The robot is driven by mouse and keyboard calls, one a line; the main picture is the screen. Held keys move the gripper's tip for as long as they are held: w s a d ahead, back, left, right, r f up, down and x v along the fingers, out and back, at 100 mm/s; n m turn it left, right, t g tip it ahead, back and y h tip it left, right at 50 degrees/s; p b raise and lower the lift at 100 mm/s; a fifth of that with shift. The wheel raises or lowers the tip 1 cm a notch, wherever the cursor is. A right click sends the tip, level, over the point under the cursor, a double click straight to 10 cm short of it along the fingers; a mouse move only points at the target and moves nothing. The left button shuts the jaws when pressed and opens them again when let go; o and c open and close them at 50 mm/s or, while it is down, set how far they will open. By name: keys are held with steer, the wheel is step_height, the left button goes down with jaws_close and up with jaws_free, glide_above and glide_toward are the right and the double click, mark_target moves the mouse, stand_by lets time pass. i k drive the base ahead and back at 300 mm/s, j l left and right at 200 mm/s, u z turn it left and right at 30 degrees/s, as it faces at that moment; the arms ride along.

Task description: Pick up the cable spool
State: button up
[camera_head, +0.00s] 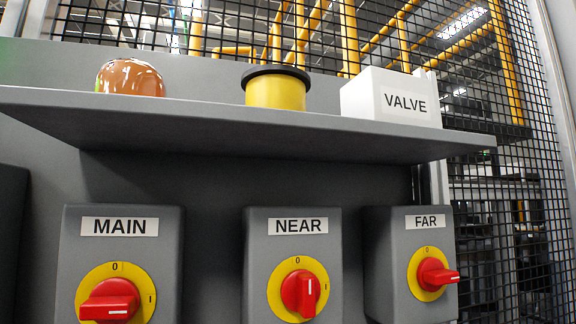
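A yellow cylinder with a black rim on top, which looks like the cable spool (276,93), stands upright on a grey shelf (270,131). It is near the middle of the shelf, between an orange-brown rounded object and a white box. Its lower edge is partly hidden by the shelf's front edge, as I see the shelf from below. My gripper is not in view.
The shiny orange-brown object (130,77) sits left of the spool, and a white box labelled VALVE (391,96) sits right. Below the shelf are red-knobbed switch boxes labelled MAIN (166,260), NEAR (257,250) and FAR (387,260). Black mesh fencing (497,160) stands behind.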

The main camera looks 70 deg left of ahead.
mark_target(283, 88)
steer(key=k+j+u, duration=0.1)
steer(key=k+u, duration=0.15)
steer(key=k, duration=0.4)
steer(key=l+u, duration=0.25)
steer(key=u, duration=0.2)
steer(key=i+l+u, duration=0.1)
steer(key=l+u, duration=0.2)
steer(key=u, duration=0.15)
steer(key=l+u, duration=0.3)
steer(key=u, duration=0.2)
steer(key=k+l, duration=0.1)
steer(key=l, duration=0.4)
steer(key=k+l, duration=0.1)
steer(key=l, duration=0.4)
